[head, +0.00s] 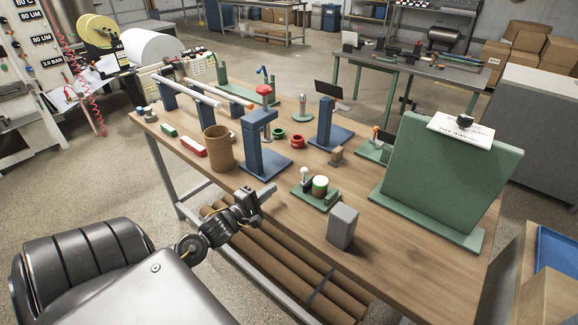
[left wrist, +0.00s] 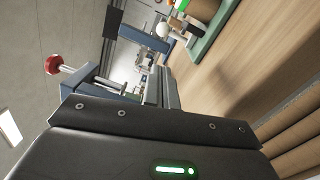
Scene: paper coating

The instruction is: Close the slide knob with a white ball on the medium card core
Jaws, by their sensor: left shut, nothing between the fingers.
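A knob with a white ball (head: 304,174) stands on a small green base (head: 312,200) on the wooden table. Beside it on the same base is a short core (head: 320,188) with a white top and a green band. In the left wrist view the white ball (left wrist: 163,30), the green base (left wrist: 212,34) and the tan core (left wrist: 203,9) show at the top, partly cut off. My left gripper (head: 268,190) is shut and empty, left of the base and apart from it, over the table's front edge. My right gripper is not in view.
A grey block (head: 342,226) stands in front of the base. A blue stand (head: 262,145) and a brown cardboard tube (head: 217,148) stand to the left. A large green board (head: 450,175) is at right. Brown rolls (head: 290,265) lie below the table (head: 400,245).

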